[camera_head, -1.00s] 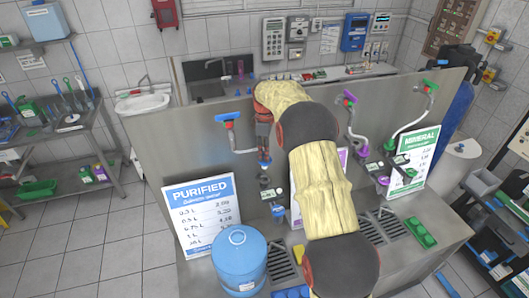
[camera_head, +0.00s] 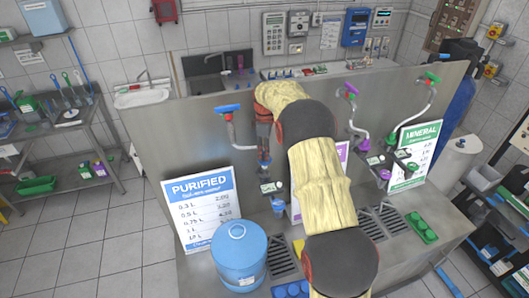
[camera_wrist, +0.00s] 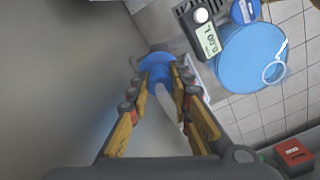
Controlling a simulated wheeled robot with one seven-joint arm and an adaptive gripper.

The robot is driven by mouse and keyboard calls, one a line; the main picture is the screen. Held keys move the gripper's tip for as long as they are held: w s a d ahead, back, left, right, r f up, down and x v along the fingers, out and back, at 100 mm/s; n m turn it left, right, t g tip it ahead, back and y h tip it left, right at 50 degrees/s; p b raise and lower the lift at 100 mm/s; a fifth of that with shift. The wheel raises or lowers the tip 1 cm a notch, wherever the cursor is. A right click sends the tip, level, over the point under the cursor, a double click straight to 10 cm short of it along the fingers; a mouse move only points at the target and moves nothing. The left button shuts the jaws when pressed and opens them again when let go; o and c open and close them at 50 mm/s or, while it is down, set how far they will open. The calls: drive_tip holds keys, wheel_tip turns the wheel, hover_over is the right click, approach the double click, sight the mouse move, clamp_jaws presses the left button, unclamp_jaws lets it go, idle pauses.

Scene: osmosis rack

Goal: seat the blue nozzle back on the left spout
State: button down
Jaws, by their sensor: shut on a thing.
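The blue nozzle (camera_wrist: 157,68) is between the fingertips of my gripper (camera_wrist: 160,78) in the wrist view. My gripper is shut on it. A pale pipe (camera_wrist: 166,102) runs from the nozzle back between the fingers, and a dark grey end shows beyond it. I cannot tell how firmly the nozzle sits on the pipe. In the head view the left spout's pipe (camera_head: 233,135) curves down from a blue handle (camera_head: 228,108) on the steel panel. My arm covers much of the area there, and the fingertips are hard to make out.
A small display (camera_wrist: 208,38) and a blue jug (camera_wrist: 240,75) lie just right of the nozzle in the wrist view. The PURIFIED sign (camera_head: 200,212) stands left of the spout. Purple and green spouts are right of my arm. The steel panel (camera_head: 185,140) is close behind.

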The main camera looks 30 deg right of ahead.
sight(265, 163)
drive_tip(key=shift+f+b, duration=0.5)
drive_tip(key=shift+f, duration=0.6)
drive_tip(key=shift+f, duration=0.45)
drive_tip(key=shift+f+b, duration=0.65)
drive_tip(key=shift+f, duration=0.3)
drive_tip(key=shift+f, duration=0.1)
idle(0.3)
drive_tip(key=shift+f, duration=0.35)
drive_tip(key=c, duration=1.5)
unclamp_jaws()
drive_tip(key=shift+c, duration=0.2)
drive_tip(key=shift+o, duration=0.6)
